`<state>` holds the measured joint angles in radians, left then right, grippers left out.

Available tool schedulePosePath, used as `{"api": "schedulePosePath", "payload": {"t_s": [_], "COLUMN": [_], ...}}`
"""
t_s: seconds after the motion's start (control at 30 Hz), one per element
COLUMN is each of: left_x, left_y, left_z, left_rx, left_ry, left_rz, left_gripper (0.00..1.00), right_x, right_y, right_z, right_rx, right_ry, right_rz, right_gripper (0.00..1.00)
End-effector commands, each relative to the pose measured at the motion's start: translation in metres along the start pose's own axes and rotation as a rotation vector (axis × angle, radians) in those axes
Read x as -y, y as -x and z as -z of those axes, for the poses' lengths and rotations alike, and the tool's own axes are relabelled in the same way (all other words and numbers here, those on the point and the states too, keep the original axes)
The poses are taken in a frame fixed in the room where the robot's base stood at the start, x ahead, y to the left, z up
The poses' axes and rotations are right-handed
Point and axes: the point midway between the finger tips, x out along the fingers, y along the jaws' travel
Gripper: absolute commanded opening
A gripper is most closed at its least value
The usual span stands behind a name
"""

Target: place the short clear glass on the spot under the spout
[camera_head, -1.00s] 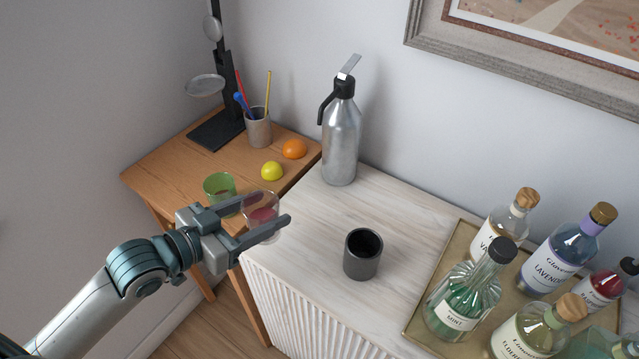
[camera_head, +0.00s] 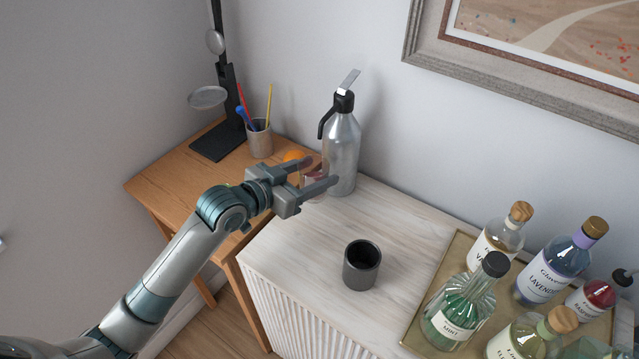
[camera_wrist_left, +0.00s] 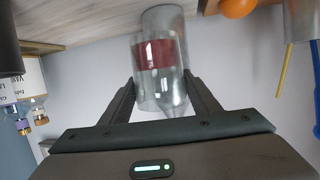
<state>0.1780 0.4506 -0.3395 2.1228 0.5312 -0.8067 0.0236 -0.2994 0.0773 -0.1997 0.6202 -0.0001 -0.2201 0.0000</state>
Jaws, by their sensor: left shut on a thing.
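My left gripper (camera_head: 321,173) is shut on a short clear glass (camera_head: 312,187) with red in it, held close to the front left of the silver siphon bottle (camera_head: 343,150). The siphon's black spout (camera_head: 325,120) points left, above the gripper. The fingers partly cover the glass, and the spot under the spout is hidden behind the gripper. The left wrist view, which is upside down, shows the glass (camera_wrist_left: 155,62) between the fingers. Whether the glass touches the counter is hard to tell. My right gripper is not in view.
A dark cup (camera_head: 362,265) stands on the pale counter (camera_head: 300,250). A gold tray (camera_head: 420,327) with several bottles is at the right. On the wooden table (camera_head: 165,180) are a pen cup (camera_head: 260,140) and an orange (camera_head: 293,156). The counter between gripper and dark cup is clear.

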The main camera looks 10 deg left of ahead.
Motion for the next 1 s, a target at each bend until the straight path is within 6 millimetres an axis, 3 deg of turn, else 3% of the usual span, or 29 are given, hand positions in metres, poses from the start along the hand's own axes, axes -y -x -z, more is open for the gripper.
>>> {"api": "schedulePosePath", "payload": {"t_s": [0.2,0.5,1.0], "left_x": [0.003,0.003,0.003], "left_y": [-0.02,-0.026,-0.028], "left_z": [0.004,-0.021,-0.029], "left_rx": [0.001,-0.001,-0.001], "left_ry": [0.002,0.002,0.002], "left_rz": [0.0,0.0,0.0], "left_gripper": [0.17,0.17,0.17], "right_x": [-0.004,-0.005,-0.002], "right_y": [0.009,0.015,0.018], "right_z": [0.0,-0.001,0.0], "right_rx": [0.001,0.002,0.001], "right_ry": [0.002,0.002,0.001], "right_rz": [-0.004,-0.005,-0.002], "right_gripper": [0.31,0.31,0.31]}}
